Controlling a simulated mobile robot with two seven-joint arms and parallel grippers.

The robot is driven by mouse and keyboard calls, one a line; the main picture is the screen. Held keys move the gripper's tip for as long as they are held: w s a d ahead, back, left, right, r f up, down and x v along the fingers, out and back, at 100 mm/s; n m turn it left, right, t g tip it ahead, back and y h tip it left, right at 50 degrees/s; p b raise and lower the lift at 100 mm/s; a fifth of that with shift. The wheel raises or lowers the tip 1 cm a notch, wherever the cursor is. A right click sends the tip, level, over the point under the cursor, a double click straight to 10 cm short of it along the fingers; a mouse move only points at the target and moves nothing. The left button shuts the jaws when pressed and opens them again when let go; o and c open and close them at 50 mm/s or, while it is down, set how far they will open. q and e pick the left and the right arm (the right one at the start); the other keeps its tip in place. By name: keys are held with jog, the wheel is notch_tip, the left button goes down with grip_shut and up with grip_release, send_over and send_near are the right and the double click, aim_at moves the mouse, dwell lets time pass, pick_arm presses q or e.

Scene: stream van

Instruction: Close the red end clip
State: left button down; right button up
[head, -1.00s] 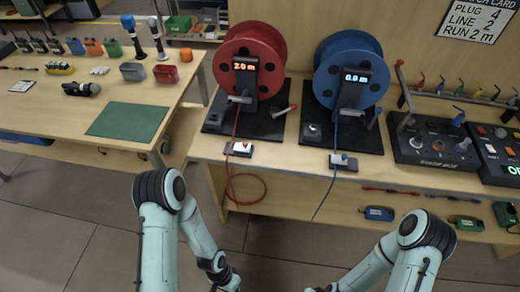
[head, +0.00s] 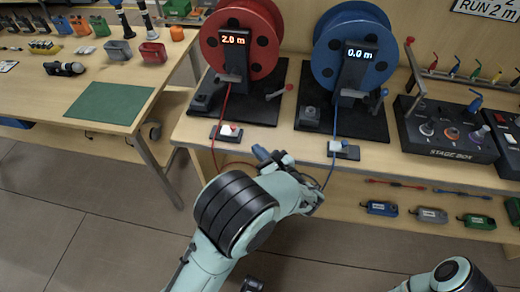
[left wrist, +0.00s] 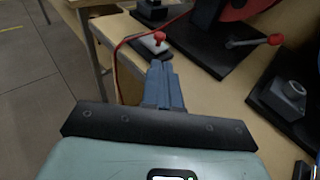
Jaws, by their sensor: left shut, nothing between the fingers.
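The red end clip (head: 228,131) sits at the front edge of the bench below the red reel (head: 241,38). It has a white body on a dark base, with a small red lever on top. In the left wrist view the clip (left wrist: 160,38) shows just beyond the fingertips, its red knob standing above the white body. My right gripper is out of view.
A blue reel (head: 352,45) with its own clip (head: 343,150) stands to the right. A stage box (head: 448,130) is farther right. A crank handle (head: 275,94) sticks out beside the red reel. A shelf (head: 345,210) lies below the bench top.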

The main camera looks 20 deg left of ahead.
aim_at(235, 129)
pick_arm(q)
jog(key=x, duration=1.1)
jog(key=shift+a+f+b, duration=0.1)
jog(key=shift+a+b, duration=0.15)
jog(key=shift+b, duration=0.15)
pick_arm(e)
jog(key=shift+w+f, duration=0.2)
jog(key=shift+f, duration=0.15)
pick_arm(q)
jog(key=shift+s+a, duration=0.25)
jog(key=shift+a, duration=0.8)
jog(key=shift+s+a, duration=0.25)
jog(key=shift+a, duration=0.8)
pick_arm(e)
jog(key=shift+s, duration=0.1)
